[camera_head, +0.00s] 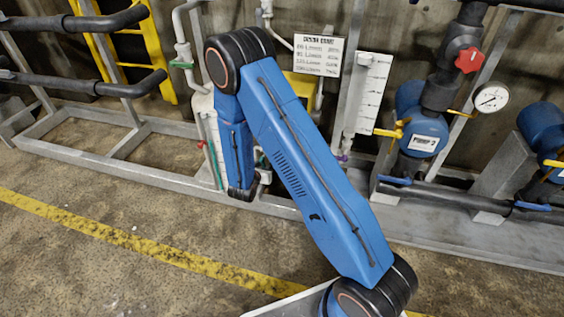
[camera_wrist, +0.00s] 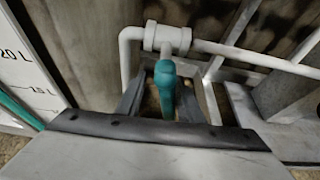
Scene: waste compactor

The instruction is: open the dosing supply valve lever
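In the wrist view a teal lever (camera_wrist: 166,88) points toward the camera from a white pipe fitting (camera_wrist: 168,39). I take it for the dosing supply valve lever. My gripper (camera_wrist: 163,82) has one dark finger on each side of the lever. Gaps seem to show between the lever and both fingers, so it looks open around the lever without gripping it. The lever's near end is partly hidden by the gripper's body. In the head view my forearm reaches down beside the tank, and hides the gripper and most of the lever.
A white tank with litre marks (camera_wrist: 22,62) stands close on the left in the wrist view. White pipe (camera_wrist: 255,57) runs off right. In the head view a dosing chart (camera_head: 319,54), a blue pump (camera_head: 420,135) and a low grey frame (camera_head: 480,240) stand near. The floor in front is clear.

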